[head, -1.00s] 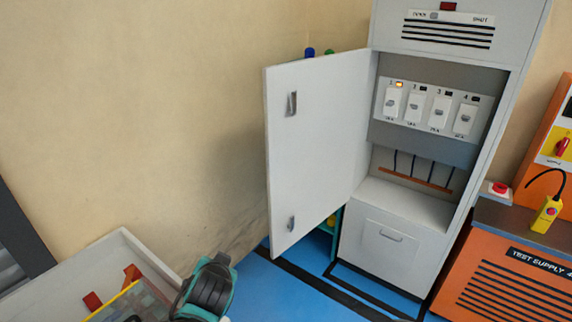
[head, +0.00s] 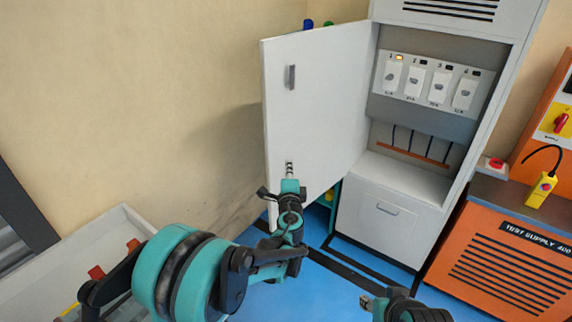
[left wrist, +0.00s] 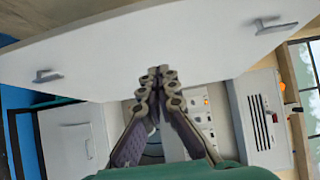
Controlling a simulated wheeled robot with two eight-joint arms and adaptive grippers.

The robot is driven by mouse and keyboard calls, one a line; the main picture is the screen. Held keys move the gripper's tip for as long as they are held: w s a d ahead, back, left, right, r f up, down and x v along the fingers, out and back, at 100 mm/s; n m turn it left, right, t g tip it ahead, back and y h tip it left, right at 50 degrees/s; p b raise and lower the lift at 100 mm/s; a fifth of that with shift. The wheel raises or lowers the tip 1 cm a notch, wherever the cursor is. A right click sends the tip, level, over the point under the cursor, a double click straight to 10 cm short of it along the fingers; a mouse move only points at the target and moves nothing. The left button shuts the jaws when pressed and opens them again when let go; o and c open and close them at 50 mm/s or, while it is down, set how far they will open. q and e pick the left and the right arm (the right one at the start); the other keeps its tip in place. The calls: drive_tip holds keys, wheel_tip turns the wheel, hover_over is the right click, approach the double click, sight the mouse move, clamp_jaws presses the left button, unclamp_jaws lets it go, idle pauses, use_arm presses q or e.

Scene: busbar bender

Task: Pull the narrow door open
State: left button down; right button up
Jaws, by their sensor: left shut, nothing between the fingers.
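The tall narrow white door (head: 315,110) stands swung open at the left side of the grey cabinet (head: 395,180). My left gripper (head: 289,168) is shut and empty, in front of the door's lower part in the head view. In the left wrist view the shut fingertips (left wrist: 160,72) overlap the door panel (left wrist: 150,55), between its two handles (left wrist: 47,76). I cannot tell whether they touch it. My right gripper (head: 366,303) shows small at the bottom edge, its jaws unclear.
Inside the cabinet is a row of breaker switches (head: 431,82). A lower panel with a handle (head: 388,209) is below. An orange test supply unit (head: 500,265) stands at right, a light tray (head: 125,215) at lower left. Blue floor lies between.

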use_arm(q)
drive_tip(key=b, duration=0.2)
approach(280, 142)
drive_tip(key=w+d, duration=0.3)
drive_tip(key=shift+w+a+b, duration=0.4)
drive_tip(key=shift+w+a, duration=1.15)
drive_tip(key=shift+a, duration=0.1)
use_arm(e)
wheel_tip(280, 142, down, 3)
drive_tip(key=shift+f, duration=0.1)
